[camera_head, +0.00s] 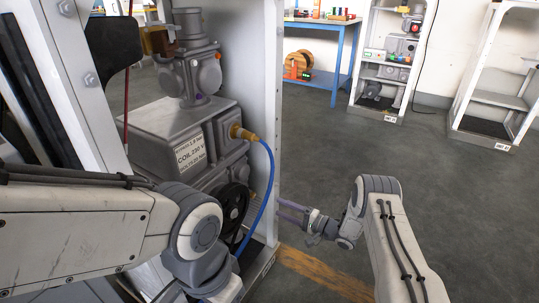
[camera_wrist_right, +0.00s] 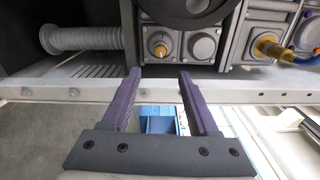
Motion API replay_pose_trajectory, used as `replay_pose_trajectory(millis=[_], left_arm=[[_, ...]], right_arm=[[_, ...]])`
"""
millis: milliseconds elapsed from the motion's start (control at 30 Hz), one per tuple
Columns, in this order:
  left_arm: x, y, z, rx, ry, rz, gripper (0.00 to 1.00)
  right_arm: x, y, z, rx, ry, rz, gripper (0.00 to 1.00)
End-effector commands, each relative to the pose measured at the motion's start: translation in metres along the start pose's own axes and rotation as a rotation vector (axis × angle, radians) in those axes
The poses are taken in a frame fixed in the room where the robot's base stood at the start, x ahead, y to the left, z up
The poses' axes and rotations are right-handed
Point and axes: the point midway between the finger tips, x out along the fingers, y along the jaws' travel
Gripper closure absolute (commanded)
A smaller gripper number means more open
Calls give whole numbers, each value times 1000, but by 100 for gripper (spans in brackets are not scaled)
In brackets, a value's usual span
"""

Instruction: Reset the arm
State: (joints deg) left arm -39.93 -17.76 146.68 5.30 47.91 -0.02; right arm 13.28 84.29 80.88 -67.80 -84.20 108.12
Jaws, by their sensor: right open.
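My right arm (camera_head: 400,235) comes in from the bottom right of the head view and bends at its wrist toward the machine frame. My right gripper (camera_head: 290,211) points left, near the frame's white post (camera_head: 262,120). In the right wrist view its two purple fingers (camera_wrist_right: 160,78) are spread apart with nothing between them. They point toward the frame's pale lower rail (camera_wrist_right: 230,88); I cannot tell whether they touch it. My left arm (camera_head: 90,225) crosses the lower left of the head view and bends downward. Its gripper does not show.
A grey machine (camera_head: 160,120) stands inside the frame. A blue hose (camera_head: 268,185) hangs from its brass fitting (camera_head: 240,132). A blue table (camera_head: 330,55) and white shelf racks (camera_head: 357,60) stand at the back. The grey floor (camera_head: 450,200) at right is clear.

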Motion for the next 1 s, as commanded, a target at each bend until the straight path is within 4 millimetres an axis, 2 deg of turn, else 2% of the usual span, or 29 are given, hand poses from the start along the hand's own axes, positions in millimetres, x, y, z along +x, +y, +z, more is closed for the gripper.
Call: replay_pose_trajectory(millis=[167, 300, 433, 533, 667, 800, 1000], left_arm=[[0, 0, 0, 0, 0, 0, 50], [0, 0, 0, 0, 0, 0, 50], [0, 0, 0, 0, 0, 0, 50], [0, 0, 0, 0, 0, 0, 50], [0, 0, 0, 0, 0, 0, 50], [0, 0, 0, 0, 0, 0, 50], [0, 0, 0, 0, 0, 0, 50]], right_arm=[[6, -17, -16, -101, 66, 61, 40], [8, -51, -45, -324, 209, 238, 40], [-10, -85, -60, -530, 325, 484, 40], [-36, -108, -56, -648, 364, 688, 40], [-80, -131, -28, -746, 340, 953, 40], [-134, -145, 27, -783, 221, 1199, 40], [-192, -149, 112, -764, -11, 1385, 40]])
